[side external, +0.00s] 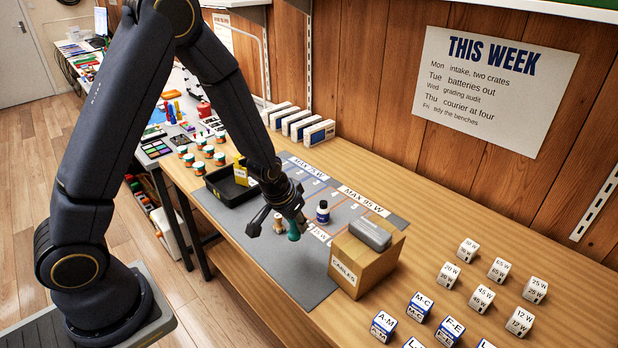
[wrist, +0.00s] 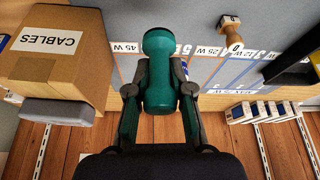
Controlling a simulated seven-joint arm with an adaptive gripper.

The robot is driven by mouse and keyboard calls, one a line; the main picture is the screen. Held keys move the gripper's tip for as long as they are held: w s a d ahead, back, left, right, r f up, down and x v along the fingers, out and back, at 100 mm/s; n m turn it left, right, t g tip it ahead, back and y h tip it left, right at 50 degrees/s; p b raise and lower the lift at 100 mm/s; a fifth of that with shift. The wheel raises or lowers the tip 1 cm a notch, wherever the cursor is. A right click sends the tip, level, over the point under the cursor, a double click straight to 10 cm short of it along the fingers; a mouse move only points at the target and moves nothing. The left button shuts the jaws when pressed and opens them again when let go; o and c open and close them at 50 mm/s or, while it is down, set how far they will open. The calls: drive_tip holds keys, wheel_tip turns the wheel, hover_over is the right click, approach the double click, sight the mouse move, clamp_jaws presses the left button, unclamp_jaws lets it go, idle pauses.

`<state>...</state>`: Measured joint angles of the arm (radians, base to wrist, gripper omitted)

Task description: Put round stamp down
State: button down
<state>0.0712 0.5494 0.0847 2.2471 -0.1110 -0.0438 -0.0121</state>
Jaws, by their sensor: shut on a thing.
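My gripper (side external: 276,215) is shut on the dark green round stamp (side external: 293,232). In the wrist view the stamp (wrist: 158,75) sits between the two fingers (wrist: 159,100), its rounded end pointing away from my wrist. In the side view the stamp is low over the grey mat (side external: 285,268); I cannot tell whether it touches the mat. A stamp with a wooden handle (wrist: 229,27) stands on the mat close by, partly hidden behind my gripper in the side view.
The CABLES box (side external: 352,272) with a grey case on top is farther right. A black tray (side external: 228,188) lies to the left. The mat's front part is clear.

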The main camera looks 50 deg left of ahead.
drive_tip(key=w+d+r, duration=0.2)
drive_tip(key=w, duration=0.3)
drive_tip(key=w+d+r, duration=0.2)
drive_tip(key=w+d, duration=0.1)
drive_tip(key=w, duration=0.3)
drive_tip(key=w+f, duration=0.3)
drive_tip(key=w, duration=0.1)
drive_tip(key=w+f, duration=0.3)
drive_tip(key=w, duration=0.1)
drive_tip(key=w+d+f, duration=0.1)
drive_tip(key=w+f, duration=0.2)
drive_tip(key=w, duration=0.1)
drive_tip(key=shift+w+f, duration=0.1)
drive_tip(key=shift+w, duration=0.05)
drive_tip(key=shift+w+f, duration=0.5)
drive_tip(key=shift+f, duration=1.5)
drive_tip(key=shift+f, duration=0.1)
drive_tip(key=c, duration=1)
unclamp_jaws()
drive_tip(key=shift+c, duration=0.2)
